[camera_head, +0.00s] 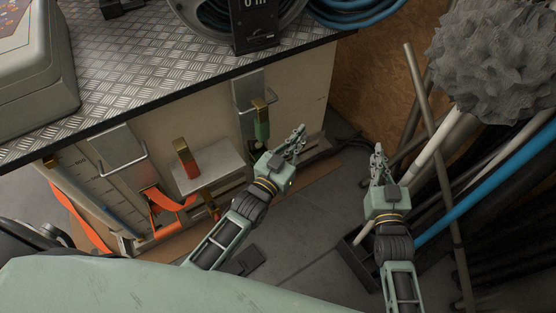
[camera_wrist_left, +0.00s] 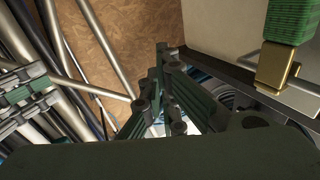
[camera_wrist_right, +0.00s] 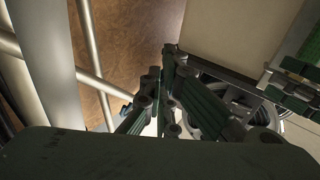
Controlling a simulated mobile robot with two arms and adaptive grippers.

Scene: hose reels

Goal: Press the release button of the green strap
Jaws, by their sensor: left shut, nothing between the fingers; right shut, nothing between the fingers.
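The green strap (camera_head: 262,131) hangs at the side of the bench, below a brass buckle (camera_head: 260,105) on a grey metal plate. The strap (camera_wrist_left: 291,20) and buckle (camera_wrist_left: 272,68) also show at the right of the left wrist view. I cannot make out a separate release button. My left gripper (camera_head: 299,136) is shut and empty, just right of the green strap and apart from it, pointing up and right. My right gripper (camera_head: 378,151) is shut and empty, farther right, over the gap between bench and pipes. Its fingers (camera_wrist_right: 160,78) show closed in the right wrist view.
An orange strap (camera_head: 170,201) and another brass-and-red buckle (camera_head: 186,158) are on the bench side to the left. The bench top (camera_head: 130,65) has a metal tread surface. Leaning pipes (camera_head: 450,150) and a grey crumpled mass (camera_head: 495,60) crowd the right. Grey floor lies below.

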